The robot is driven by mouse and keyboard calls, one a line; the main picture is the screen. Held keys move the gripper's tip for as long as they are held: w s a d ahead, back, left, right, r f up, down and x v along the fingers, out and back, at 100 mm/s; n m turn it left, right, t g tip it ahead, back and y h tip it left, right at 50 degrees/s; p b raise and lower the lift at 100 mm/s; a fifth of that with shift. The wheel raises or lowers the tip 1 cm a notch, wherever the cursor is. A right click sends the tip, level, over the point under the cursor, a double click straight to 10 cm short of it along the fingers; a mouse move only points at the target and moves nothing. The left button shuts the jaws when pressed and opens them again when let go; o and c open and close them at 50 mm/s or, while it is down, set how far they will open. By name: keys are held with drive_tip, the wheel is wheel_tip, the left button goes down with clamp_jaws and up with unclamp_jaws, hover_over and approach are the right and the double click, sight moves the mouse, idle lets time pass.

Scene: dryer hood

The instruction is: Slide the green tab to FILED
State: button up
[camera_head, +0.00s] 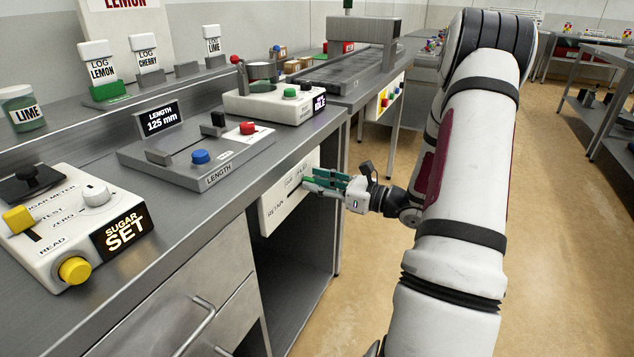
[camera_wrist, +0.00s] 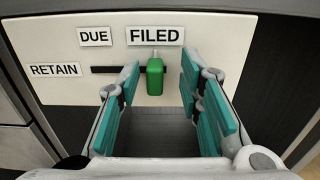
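The green tab (camera_wrist: 155,77) hangs upright in the wrist view, on the horizontal black slot (camera_wrist: 103,70) of a white panel, directly below the FILED label (camera_wrist: 155,36). The DUE label (camera_wrist: 95,37) is left of FILED, and the RETAIN label (camera_wrist: 55,70) is at the slot's left. My gripper (camera_wrist: 160,82) is open, with one teal finger on each side of the tab and a visible gap to both. In the head view my gripper (camera_head: 314,182) is at the white panel (camera_head: 279,212) under the counter; the tab cannot be made out clearly there.
The steel counter (camera_head: 201,213) overhangs the panel, with drawers (camera_head: 190,312) to its left. A length unit (camera_head: 200,157), a sugar meter (camera_head: 71,222) and another control box (camera_head: 281,102) stand on the counter. The floor (camera_head: 368,275) beside my arm is clear.

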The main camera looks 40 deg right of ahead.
drive_tip(key=v, duration=1.1)
drive_tip(key=shift+s, duration=0.3)
drive_tip(key=shift+d, duration=0.1)
drive_tip(key=shift+r, duration=0.1)
